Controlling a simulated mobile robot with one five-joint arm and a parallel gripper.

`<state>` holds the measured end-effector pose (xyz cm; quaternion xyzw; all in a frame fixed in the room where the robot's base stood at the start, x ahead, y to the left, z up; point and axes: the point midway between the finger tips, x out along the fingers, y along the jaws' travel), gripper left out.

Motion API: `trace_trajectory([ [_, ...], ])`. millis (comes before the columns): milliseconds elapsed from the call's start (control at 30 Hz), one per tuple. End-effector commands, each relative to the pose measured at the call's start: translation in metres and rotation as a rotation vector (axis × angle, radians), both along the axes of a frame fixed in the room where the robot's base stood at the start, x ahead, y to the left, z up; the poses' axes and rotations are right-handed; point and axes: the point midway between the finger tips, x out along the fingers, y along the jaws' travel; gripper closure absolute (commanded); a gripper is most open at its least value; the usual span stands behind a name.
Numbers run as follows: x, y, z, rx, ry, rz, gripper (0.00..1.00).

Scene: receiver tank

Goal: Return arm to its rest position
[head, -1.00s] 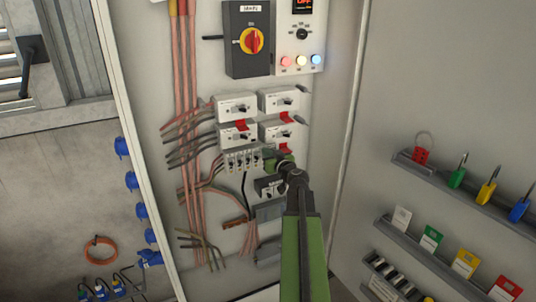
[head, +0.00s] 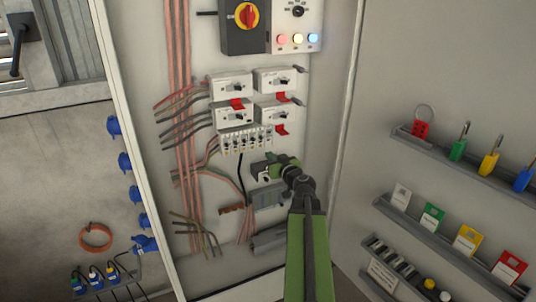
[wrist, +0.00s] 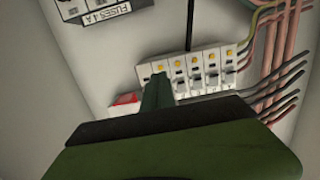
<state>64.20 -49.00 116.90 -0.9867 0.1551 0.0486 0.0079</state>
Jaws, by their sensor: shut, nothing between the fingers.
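My arm (head: 306,255) reaches up into the open cabinet from the bottom of the head view. My gripper (head: 276,163) is in front of the back panel, just below the right end of a row of small breakers (head: 245,140). It is shut and empty. In the wrist view, my gripper (wrist: 158,92) shows as a narrow dark green tip in front of the same row of breakers (wrist: 195,70). I cannot tell the gap between the tip and the panel.
Wires (head: 185,130) run down the left. Shelves with padlocks (head: 457,150) and tags (head: 432,217) line the right wall.

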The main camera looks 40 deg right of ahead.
Motion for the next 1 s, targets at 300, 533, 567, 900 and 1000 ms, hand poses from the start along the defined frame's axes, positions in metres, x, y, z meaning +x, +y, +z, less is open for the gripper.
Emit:
trace_trajectory([
  [300, -0.007, 0.004, -0.010, 0.000, 0.000, 0.000, 1.00],
  [533, -0.006, 0.006, -0.010, 0.000, 0.000, 0.002, 1.00],
  [567, -0.005, 0.006, -0.010, 0.000, 0.000, 0.003, 1.00],
  [900, 0.057, 0.151, -0.056, 0.110, 0.184, 0.304, 1.00],
  [1000, 0.070, 0.233, -0.090, 0.178, 0.341, 0.444, 1.00],
])
